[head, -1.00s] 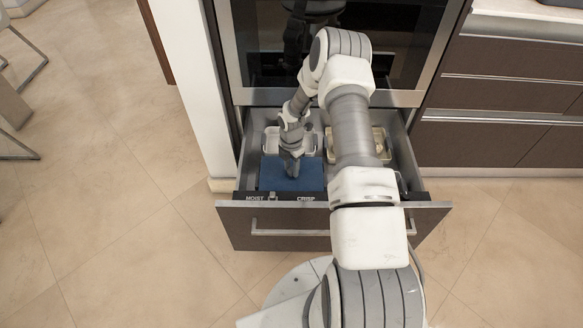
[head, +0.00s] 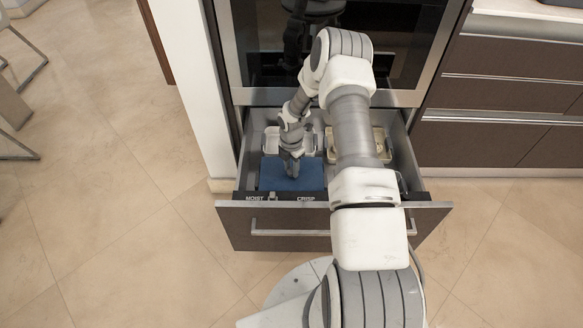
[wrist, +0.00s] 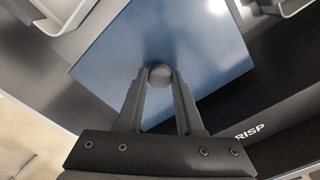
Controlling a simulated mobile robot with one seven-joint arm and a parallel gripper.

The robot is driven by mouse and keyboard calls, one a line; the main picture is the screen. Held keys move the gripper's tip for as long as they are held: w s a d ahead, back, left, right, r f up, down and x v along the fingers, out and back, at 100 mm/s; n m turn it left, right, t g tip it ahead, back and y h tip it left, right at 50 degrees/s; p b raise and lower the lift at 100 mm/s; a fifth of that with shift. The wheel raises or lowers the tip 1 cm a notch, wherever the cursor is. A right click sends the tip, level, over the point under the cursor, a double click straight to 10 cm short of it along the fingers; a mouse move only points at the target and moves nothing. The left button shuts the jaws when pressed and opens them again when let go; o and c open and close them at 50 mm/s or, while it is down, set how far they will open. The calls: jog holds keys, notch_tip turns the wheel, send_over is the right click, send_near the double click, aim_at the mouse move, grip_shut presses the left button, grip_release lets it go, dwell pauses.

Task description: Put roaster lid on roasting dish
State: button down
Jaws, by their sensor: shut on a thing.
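The roaster lid (head: 290,178) is a flat blue panel with a round dark knob (wrist: 160,74) in its middle. It lies low at the front left inside the open drawer. My gripper (wrist: 159,82) is shut on the knob, one finger on each side of it. In the head view my gripper (head: 291,175) points down onto the lid. Whether the lid rests on the drawer floor cannot be told. A pale rectangular dish (head: 277,132) stands behind the lid at the back left of the drawer, partly hidden by my arm. I cannot tell if it is the roasting dish.
The open drawer (head: 335,215) has a dark front with MOIST and CRISP labels. A cream dish (head: 378,148) stands at its right, partly behind my arm. The oven (head: 400,45) is above. Open tiled floor (head: 120,200) lies to the left.

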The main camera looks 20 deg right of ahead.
aim_at(291, 170)
jog(key=shift+f+b, duration=0.85)
jog(key=shift+f, duration=0.25)
jog(key=shift+c, duration=2.3)
grip_release()
jog(key=shift+r, duration=0.1)
notch_tip(291, 170, up, 17)
jog(key=p, duration=0.6)
jog(key=shift+r, duration=0.2)
